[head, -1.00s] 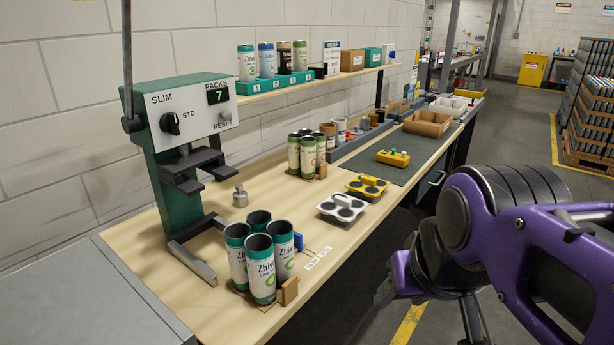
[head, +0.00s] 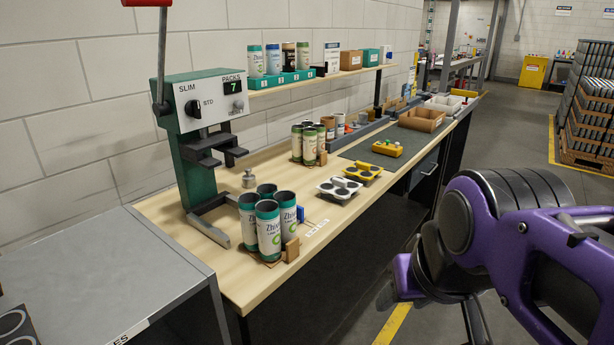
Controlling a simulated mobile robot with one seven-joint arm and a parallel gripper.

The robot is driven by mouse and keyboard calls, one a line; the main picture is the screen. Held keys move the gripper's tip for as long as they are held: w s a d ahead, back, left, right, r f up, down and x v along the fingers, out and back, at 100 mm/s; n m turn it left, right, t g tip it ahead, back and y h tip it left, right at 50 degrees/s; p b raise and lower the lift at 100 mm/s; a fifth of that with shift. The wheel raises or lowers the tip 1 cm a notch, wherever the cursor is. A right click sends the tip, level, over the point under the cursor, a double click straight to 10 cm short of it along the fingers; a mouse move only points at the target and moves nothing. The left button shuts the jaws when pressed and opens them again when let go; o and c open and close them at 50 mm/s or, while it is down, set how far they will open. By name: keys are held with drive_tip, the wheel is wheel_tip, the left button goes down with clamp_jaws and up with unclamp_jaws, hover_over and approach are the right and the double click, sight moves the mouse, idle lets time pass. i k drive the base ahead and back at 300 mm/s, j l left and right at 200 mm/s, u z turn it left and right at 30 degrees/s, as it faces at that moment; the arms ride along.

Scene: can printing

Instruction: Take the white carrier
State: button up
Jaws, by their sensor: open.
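The white carrier (head: 340,188) lies flat on the wooden bench near its front edge, with dark round openings in its top. A yellow carrier (head: 362,172) of the same kind lies just behind it and to its right. My purple arm fills the right side of the picture, over the floor in front of the bench. My gripper (head: 388,296) hangs at the arm's lower left, partly hidden by the arm and blurred into the dark floor. It is open, well apart from the white carrier and to its lower right.
Tall cans (head: 268,230) stand grouped left of the carrier. A green press (head: 198,130) stands behind them. More cans (head: 310,147) stand behind the carrier. A grey table (head: 90,270) stands at lower left.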

sight(342, 188)
drive_tip(key=k+u, duration=0.2)
drive_tip(key=u, duration=0.8)
drive_tip(key=i+l+u, duration=0.1)
drive_tip(key=u, duration=0.2)
drive_tip(key=l+u, duration=0.35)
drive_tip(key=i+l, duration=0.1)
drive_tip(key=l, duration=0.9)
drive_tip(key=i+l, duration=0.15)
drive_tip(key=l, duration=0.35)
drive_tip(key=i+l, duration=0.1)
drive_tip(key=l, duration=0.95)
drive_tip(key=i, duration=0.05)
